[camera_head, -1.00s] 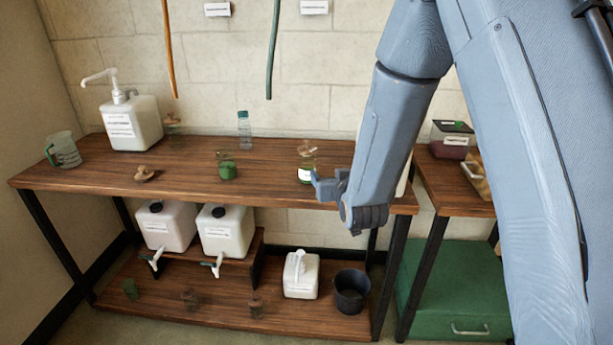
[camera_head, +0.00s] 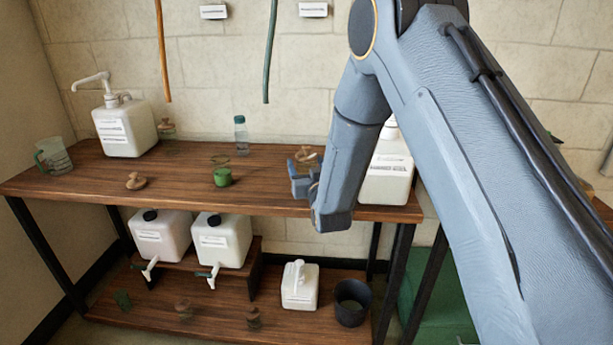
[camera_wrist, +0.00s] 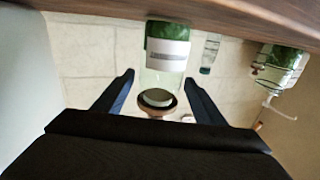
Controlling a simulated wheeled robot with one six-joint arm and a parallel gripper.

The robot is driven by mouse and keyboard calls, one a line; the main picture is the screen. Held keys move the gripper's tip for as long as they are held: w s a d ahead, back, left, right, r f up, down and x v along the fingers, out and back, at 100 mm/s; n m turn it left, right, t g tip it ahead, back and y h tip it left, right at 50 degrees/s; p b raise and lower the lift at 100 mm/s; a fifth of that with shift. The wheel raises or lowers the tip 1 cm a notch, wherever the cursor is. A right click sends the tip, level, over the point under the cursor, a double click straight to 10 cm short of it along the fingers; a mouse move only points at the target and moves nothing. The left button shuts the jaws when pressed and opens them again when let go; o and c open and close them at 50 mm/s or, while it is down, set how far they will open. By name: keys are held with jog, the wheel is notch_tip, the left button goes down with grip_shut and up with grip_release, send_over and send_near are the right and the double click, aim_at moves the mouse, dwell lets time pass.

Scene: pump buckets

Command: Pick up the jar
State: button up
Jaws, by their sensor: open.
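The jar (camera_wrist: 166,75) is clear glass with green contents, a white label and a round wooden lid. It fills the middle of the wrist view, which is upside down, and stands on the table. In the head view only its wooden lid (camera_head: 308,155) shows clearly; my gripper and forearm hide its lower part. My gripper (camera_head: 300,180) is at the front of the table by this jar. In the wrist view the fingers of my gripper (camera_wrist: 160,78) are open and empty, one on each side of the jar in the picture. I cannot tell how much gap is left.
A white container (camera_head: 388,178) stands close right of my forearm.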

jog(key=shift+w, duration=0.2)
jog(key=c, duration=1.4)
jog(key=shift+o, duration=0.2)
jog(key=shift+r, duration=0.1)
